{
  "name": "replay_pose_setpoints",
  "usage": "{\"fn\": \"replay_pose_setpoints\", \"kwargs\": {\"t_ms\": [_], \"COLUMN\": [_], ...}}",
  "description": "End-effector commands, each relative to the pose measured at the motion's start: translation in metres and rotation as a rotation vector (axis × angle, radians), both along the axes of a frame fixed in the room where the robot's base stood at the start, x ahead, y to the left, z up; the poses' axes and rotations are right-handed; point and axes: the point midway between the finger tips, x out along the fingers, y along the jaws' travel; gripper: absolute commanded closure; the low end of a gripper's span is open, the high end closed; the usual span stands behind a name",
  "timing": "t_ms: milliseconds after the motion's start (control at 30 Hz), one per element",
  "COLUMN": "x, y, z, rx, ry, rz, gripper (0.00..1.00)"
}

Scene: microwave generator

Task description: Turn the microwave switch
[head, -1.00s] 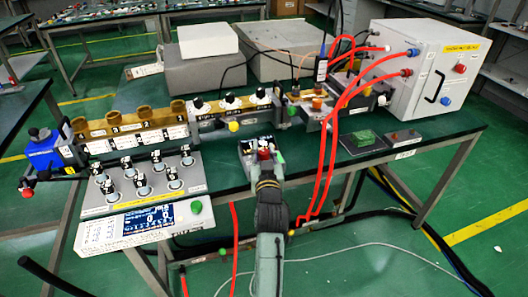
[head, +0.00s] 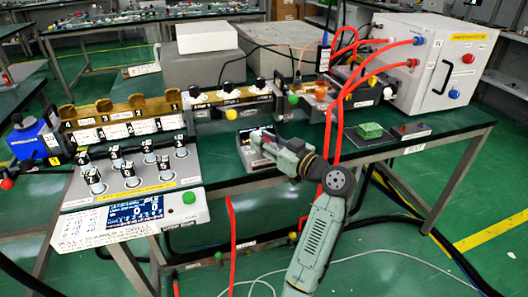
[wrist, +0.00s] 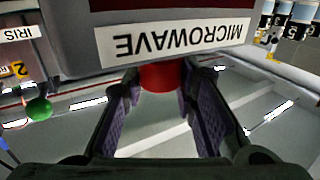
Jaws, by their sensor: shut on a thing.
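The microwave switch is a red knob (wrist: 162,76) on a grey box whose white label (wrist: 188,38) reads MICROWAVE, upside down in the wrist view. My gripper (wrist: 160,88) has one finger on each side of the knob and is shut on it. In the head view the small switch box (head: 243,152) sits at the front edge of the green bench. My gripper (head: 266,140) reaches it from the right, with my arm slanting up from the lower right. The gripper and arm partly hide the box, and the knob is hard to make out there.
A control panel with knobs and a blue display (head: 135,211) stands left of the switch box. A green button (wrist: 39,108) shows at left in the wrist view. Red hoses (head: 331,130) run behind my arm to a white cabinet (head: 432,65). A green block (head: 369,131) lies to the right.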

Motion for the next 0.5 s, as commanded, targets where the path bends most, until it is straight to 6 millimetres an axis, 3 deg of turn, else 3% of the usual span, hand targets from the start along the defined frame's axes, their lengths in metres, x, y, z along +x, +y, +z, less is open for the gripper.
{"fn": "replay_pose_setpoints", "kwargs": {"t_ms": [500], "x": [0.0004], "y": [-0.0003], "z": [-0.0022], "rx": [0.001], "ry": [0.004], "rz": [0.283], "gripper": [1.0]}}
